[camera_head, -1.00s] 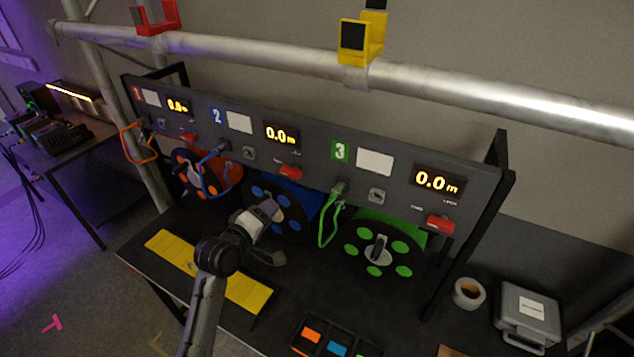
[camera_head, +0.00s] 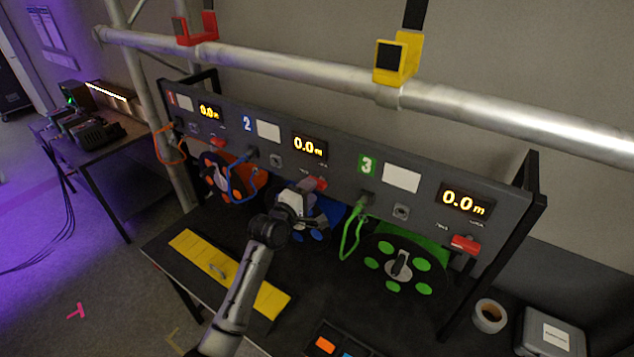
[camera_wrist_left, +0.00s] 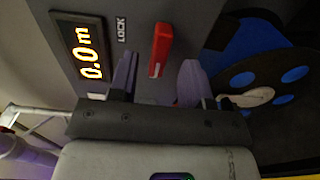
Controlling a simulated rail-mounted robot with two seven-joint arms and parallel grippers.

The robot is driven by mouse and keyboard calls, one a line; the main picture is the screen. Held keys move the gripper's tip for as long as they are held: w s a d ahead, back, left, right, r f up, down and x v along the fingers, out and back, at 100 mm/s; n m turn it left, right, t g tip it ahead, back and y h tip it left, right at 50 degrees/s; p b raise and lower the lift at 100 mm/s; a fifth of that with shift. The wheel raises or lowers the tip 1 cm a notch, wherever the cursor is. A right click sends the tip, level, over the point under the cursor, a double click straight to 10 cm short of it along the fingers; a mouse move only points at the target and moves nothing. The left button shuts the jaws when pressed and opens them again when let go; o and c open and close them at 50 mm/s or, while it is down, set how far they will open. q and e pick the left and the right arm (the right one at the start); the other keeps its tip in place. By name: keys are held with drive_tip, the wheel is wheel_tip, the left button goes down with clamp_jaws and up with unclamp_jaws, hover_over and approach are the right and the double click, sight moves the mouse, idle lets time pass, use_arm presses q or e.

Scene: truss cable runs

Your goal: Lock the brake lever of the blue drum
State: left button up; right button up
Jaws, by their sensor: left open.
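The blue drum (camera_head: 331,210) sits under panel section 2, partly hidden behind my left gripper; its dark flange with blue spots shows in the wrist view (camera_wrist_left: 258,72). Its red brake lever (camera_head: 318,183) is on the panel below the 0.0 m display. In the wrist view the red lever (camera_wrist_left: 161,45) lies just beyond the fingertips, near the LOCK label, and lines up with the gap between them. My left gripper (camera_wrist_left: 157,78) is open and empty, with one finger to each side of that gap. Contact with the lever does not show. My right gripper is not in view.
The orange drum (camera_head: 222,180) with its orange cable stands to the left, the green drum (camera_head: 400,266) with its green cable to the right. A yellow plate (camera_head: 228,272) lies at the table front. A metal truss tube (camera_head: 300,70) runs above the panel.

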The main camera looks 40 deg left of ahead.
use_arm(q)
drive_tip(key=shift+w+a, duration=0.2)
drive_tip(key=shift+w, duration=1.9)
drive_tip(key=shift+c, duration=0.3)
clamp_jaws()
